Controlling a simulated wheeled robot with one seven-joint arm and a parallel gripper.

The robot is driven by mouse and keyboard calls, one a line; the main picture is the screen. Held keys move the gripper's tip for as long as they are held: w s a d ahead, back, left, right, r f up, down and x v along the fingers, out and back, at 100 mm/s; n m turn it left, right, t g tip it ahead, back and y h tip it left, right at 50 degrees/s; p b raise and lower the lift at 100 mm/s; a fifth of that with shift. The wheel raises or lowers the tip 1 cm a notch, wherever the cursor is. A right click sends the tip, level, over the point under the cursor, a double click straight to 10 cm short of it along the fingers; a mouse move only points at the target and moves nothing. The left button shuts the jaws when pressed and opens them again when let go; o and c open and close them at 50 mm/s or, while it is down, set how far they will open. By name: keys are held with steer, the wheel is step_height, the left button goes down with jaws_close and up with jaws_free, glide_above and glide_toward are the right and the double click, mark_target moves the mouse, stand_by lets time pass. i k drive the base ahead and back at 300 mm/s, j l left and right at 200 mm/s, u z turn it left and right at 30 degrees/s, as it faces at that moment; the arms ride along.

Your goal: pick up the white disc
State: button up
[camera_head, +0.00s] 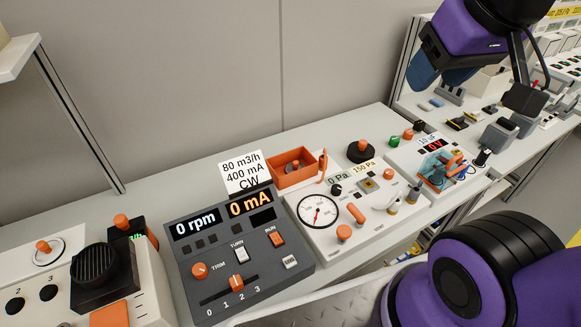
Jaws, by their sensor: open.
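A round white disc (46,258) with an orange knob on top lies on the pale machine at the far left; it is the closest match to the white disc. My gripper (474,86) hangs at the upper right, above the right end of the bench. It is open, with its two dark fingers apart and nothing seen between them. It is far from the disc, across the whole row of panels.
A dark panel (215,251) with switches stands mid-bench. Right of it are an orange bin (293,183), a white gauge panel (338,238) and a black disc with an orange knob (361,152). A shelf post (78,120) rises at the left. The wall behind is bare.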

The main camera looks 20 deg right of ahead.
mark_target(48, 252)
steer(key=k+u, duration=0.15)
steer(key=u, duration=0.3)
steer(key=k+j+u, duration=0.15)
steer(key=u, duration=0.3)
steer(key=k+j+u, duration=0.1)
steer(key=u, duration=0.4)
